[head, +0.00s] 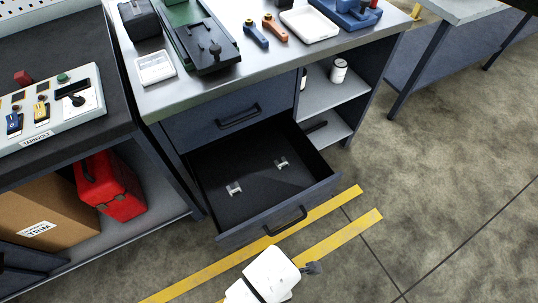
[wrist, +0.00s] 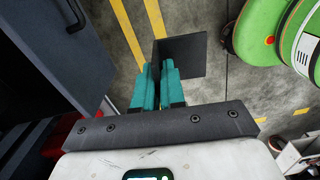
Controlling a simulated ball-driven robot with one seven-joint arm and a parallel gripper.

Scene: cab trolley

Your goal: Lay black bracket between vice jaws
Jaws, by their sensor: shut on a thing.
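My gripper (wrist: 159,72) has teal fingers and is shut on the black bracket (wrist: 186,56), a flat dark plate in the wrist view. The bracket extends past the fingertips and to the right, held above the floor. In the head view my white wrist is low in the picture, in front of the open drawer, with a small dark part at its right; the fingers are not clear there. On the bench top stand a long green and black device (head: 200,40) and a blue device (head: 350,12) cut by the top edge.
The open drawer (head: 262,200) juts out below the bench top (head: 240,72), with two small metal pieces inside. Two orange- and blue-handled tools, a white tray (head: 310,23) and a small white dish (head: 156,68) are on the bench. A control panel (head: 50,108) stands left. Floor at right is clear.

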